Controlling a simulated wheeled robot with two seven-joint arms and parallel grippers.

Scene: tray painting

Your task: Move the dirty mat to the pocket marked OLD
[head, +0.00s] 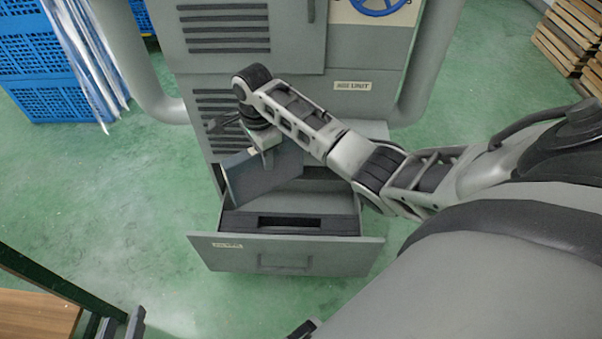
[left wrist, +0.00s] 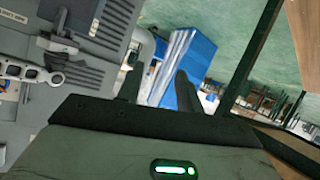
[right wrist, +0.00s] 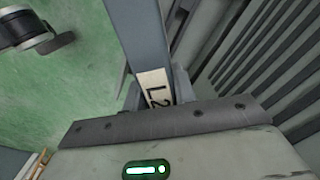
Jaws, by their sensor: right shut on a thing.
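My right gripper (head: 262,152) points down over the open drawer (head: 345,255) and is shut on a flat grey panel (head: 258,180), which may be the mat. The panel is tilted, its lower edge close to or in the drawer's back part; contact is unclear. In the right wrist view the panel (right wrist: 138,30) sits between the fingers (right wrist: 158,92) and carries a pale label (right wrist: 155,86) reading "L2", partly hidden. A dark insert with a slot (head: 232,222) lies at the drawer's front. No OLD marking is readable. My left gripper (left wrist: 158,92) is open and empty.
The grey cabinet (head: 355,55) stands behind the drawer, with vents and a blue wheel (head: 378,4). Thick grey pipes flank it. Blue crates (head: 40,60) are at the far left, wooden pallets (head: 570,40) far right. A brown tabletop (head: 35,315) is at lower left. The green floor between is clear.

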